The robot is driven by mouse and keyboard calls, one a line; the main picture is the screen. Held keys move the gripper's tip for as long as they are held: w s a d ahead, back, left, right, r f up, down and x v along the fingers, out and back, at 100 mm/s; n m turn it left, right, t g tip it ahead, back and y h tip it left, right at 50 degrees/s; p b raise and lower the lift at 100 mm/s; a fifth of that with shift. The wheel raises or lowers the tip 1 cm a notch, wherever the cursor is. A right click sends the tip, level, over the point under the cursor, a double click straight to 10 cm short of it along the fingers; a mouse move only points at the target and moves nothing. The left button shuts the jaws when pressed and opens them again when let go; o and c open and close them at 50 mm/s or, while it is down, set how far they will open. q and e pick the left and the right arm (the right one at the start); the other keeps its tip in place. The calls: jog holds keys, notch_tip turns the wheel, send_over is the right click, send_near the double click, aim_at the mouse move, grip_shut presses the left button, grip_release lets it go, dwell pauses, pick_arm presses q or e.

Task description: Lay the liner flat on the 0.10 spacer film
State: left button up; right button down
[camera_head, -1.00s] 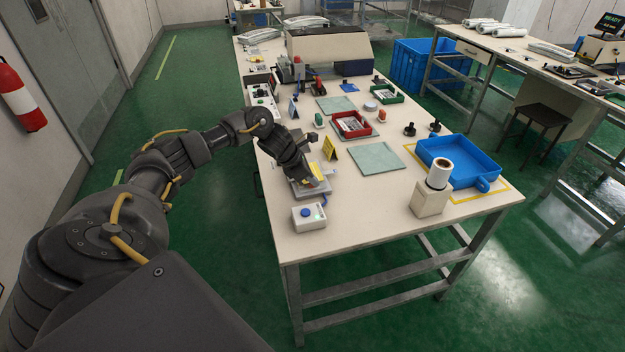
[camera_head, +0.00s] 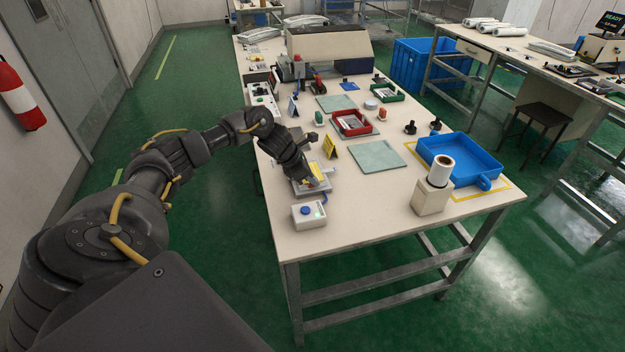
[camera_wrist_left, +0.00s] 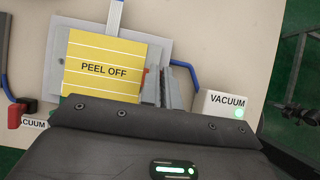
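A yellow sheet (camera_wrist_left: 104,66) printed "PEEL OFF", which looks like the liner, lies on a grey plate (camera_wrist_left: 152,50) in the left wrist view. In the head view part of the yellow sheet (camera_head: 316,172) shows beside my left gripper (camera_head: 318,184), low over the grey fixture (camera_head: 300,190) at the table's near left. Grey finger-like parts show at the sheet's right side in the wrist view, but their gap and any grip are unclear. I cannot pick out the 0.10 spacer film; its label is not readable. My right gripper is not in view.
A white vacuum box (camera_head: 308,214) with a blue button stands nearest. A yellow sign (camera_head: 330,148), a pale green mat (camera_head: 376,157), a red tray (camera_head: 352,124), a blue tray (camera_head: 462,160) and a white roll on a block (camera_head: 432,200) stand rightward.

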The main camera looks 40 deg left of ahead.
pick_arm(q)
jog(key=o, duration=0.5)
jog(key=b+v, duration=0.2)
jog(key=v, duration=0.9)
jog(key=shift+f, duration=0.1)
